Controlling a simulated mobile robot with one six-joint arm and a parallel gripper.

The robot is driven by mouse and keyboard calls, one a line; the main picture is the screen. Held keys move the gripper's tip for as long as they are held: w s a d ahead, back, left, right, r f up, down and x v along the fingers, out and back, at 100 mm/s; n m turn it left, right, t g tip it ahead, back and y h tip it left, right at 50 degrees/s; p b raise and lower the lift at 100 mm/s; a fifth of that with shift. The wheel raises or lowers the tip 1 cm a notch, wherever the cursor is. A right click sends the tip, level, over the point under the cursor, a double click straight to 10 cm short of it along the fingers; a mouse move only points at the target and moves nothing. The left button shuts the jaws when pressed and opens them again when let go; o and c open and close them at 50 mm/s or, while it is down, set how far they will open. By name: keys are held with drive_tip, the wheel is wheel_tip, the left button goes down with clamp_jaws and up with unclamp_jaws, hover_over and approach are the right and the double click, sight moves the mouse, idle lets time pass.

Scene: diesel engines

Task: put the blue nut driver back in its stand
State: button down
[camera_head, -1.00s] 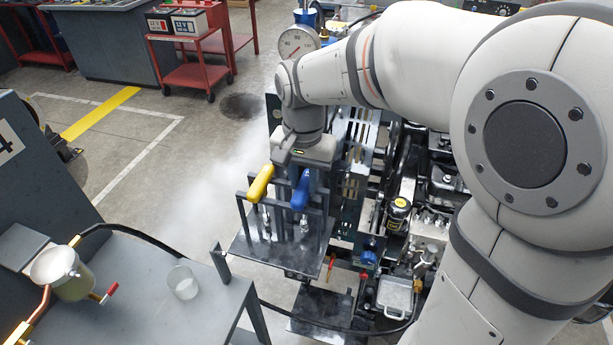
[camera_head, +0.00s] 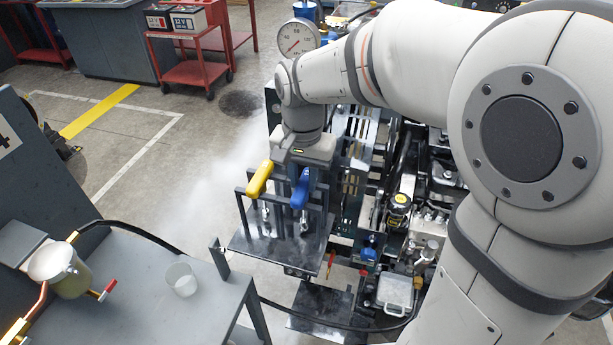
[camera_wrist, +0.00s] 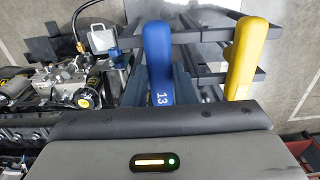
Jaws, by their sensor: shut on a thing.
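The blue nut driver (camera_head: 301,188) is upright, handle on top, at the right side of the dark metal stand (camera_head: 265,246). Its handle, marked 13, also shows in the wrist view (camera_wrist: 158,60). My gripper (camera_head: 301,172) is above the stand and shut on the blue nut driver's handle; the fingers are mostly hidden. The driver's shiny lower end shows between the stand's bars. I cannot tell whether it is seated or still held clear. A yellow-handled driver (camera_head: 259,179) stands in the stand to the left, also in the wrist view (camera_wrist: 246,55).
A grey bench (camera_head: 140,310) with a metal pot (camera_head: 62,275) and a clear cup (camera_head: 181,279) is at the lower left. A black hose runs from it below the stand. Engine parts (camera_head: 425,235) crowd the right. A pressure gauge (camera_head: 297,38) stands behind my wrist.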

sight(303, 182)
drive_tip(key=c, duration=1.1)
unclamp_jaws()
drive_tip(key=shift+o, duration=0.4)
drive_tip(key=shift+o, duration=1.3)
drive_tip(key=shift+w, duration=0.1)
drive_tip(key=shift+r, duration=0.2)
drive_tip(key=shift+r+p, duration=1.4)
drive_tip(key=shift+r, duration=0.2)
